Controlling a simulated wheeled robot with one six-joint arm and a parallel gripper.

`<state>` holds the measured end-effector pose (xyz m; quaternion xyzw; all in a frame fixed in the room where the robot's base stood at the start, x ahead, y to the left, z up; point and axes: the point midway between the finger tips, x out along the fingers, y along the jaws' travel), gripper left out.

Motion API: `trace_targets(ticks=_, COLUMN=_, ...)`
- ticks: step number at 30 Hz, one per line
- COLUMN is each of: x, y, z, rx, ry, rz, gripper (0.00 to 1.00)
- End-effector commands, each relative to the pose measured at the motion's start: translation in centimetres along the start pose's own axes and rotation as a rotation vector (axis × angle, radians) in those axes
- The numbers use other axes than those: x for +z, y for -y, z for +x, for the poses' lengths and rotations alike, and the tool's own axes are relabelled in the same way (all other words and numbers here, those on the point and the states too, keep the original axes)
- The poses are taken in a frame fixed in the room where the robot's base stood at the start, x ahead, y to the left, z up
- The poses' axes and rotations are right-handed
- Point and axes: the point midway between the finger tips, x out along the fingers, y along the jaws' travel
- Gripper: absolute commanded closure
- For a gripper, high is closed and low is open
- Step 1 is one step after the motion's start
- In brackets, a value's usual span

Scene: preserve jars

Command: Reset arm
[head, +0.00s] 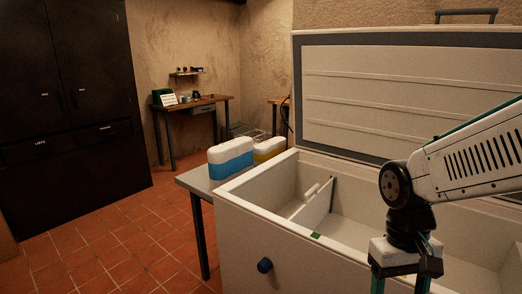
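My arm reaches in from the right, over an open white chest freezer (240,235). My gripper (400,287) points down at the bottom edge of the head view, in front of the chest's opening. Its two green fingers stand well apart, and I see nothing between the parts that show. The fingertips are cut off by the frame's edge.
The freezer's raised lid (350,95) stands behind my arm. Inside is a white divider (316,208). A side table (187,180) left of the freezer holds a blue-and-white box (230,158) and a yellow-and-white box (268,148). Tiled floor (110,235) lies open at left.

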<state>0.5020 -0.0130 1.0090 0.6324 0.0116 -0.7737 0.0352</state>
Motion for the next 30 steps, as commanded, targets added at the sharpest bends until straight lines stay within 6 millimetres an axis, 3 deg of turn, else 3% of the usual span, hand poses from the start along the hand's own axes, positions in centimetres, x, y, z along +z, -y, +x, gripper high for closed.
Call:
trace_targets(ticks=1, x=1.8, y=-0.2, z=-1.1, rx=-0.006, ry=-0.014, rz=-0.002, gripper=0.32)
trace_targets(ticks=6, x=6.5, y=-0.6, z=-3.6, rx=-0.023, ry=-0.078, rz=0.015, gripper=0.32)
trace_targets(ticks=10, x=8.4, y=-0.9, z=-5.1, rx=-0.028, ry=-0.180, rz=0.039, gripper=0.32)
trace_targets(ticks=18, x=9.9, y=-1.4, z=-7.1, rx=-0.027, ry=-0.311, rz=0.066, gripper=0.32)
trace_targets(ticks=30, x=9.9, y=-1.5, z=-7.2, rx=-0.027, ry=-0.315, rz=0.071, gripper=0.32)
